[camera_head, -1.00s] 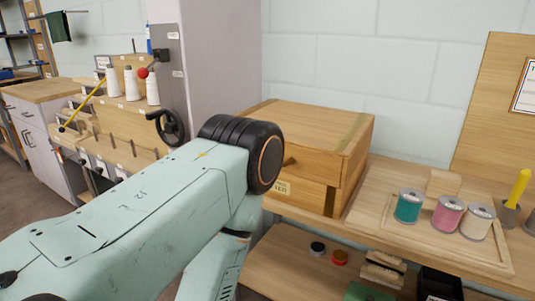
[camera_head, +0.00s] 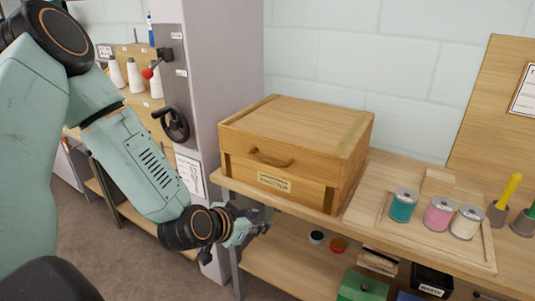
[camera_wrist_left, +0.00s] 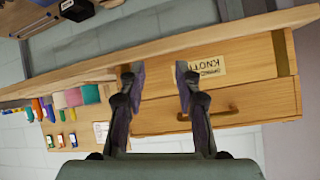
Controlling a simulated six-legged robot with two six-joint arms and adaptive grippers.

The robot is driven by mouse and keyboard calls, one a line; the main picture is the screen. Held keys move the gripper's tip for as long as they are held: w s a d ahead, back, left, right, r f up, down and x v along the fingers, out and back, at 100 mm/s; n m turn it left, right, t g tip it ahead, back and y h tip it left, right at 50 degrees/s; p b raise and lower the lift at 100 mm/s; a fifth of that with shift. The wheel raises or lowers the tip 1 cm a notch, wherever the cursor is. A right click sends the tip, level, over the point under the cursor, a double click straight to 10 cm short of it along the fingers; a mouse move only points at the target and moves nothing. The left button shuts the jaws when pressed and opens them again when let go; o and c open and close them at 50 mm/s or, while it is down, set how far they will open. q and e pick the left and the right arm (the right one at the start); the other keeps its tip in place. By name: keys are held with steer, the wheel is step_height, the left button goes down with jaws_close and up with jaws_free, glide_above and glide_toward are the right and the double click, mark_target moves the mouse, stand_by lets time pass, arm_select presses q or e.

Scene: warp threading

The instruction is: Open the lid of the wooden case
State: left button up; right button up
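The wooden case (camera_head: 300,178) stands on the wooden bench with its lid (camera_head: 310,122) down. A curved wooden handle (camera_head: 270,158) is on the front of the lid, above a paper label (camera_head: 274,182). My left gripper (camera_head: 262,222) is in front of and below the case, by the bench's front edge, apart from the handle. My right gripper is not in view.
Teal, pink and cream thread spools (camera_head: 437,213) stand on a wooden tray right of the case. A grey column with a black handwheel (camera_head: 174,123) stands to the left. The lower shelf (camera_head: 290,262) holds small jars and a green box (camera_head: 360,287). A wall is behind.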

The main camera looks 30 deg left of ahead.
mark_target(266, 162)
arm_select(q)
steer(key=w+a+r+m+t+y, duration=0.1)
steer(key=w+a+r+m+t, duration=0.1)
steer(key=r+m, duration=0.4)
steer(key=w+a+r+m+t, duration=0.3)
steer(key=r+m, duration=0.1)
steer(key=m, duration=0.4)
steer(key=shift+w+d+f+b, duration=0.1)
steer(key=shift+w+f+b, duration=0.35)
steer(key=shift+w, duration=0.8)
steer(key=shift+w+d+f+b, duration=0.1)
steer(key=shift+w+f+b, duration=0.2)
steer(key=shift+w+b, duration=0.7)
steer(key=shift+w+d+f+b, duration=0.1)
steer(key=shift+w+f+b, duration=0.2)
steer(key=shift+w, duration=1.25)
jaws_close()
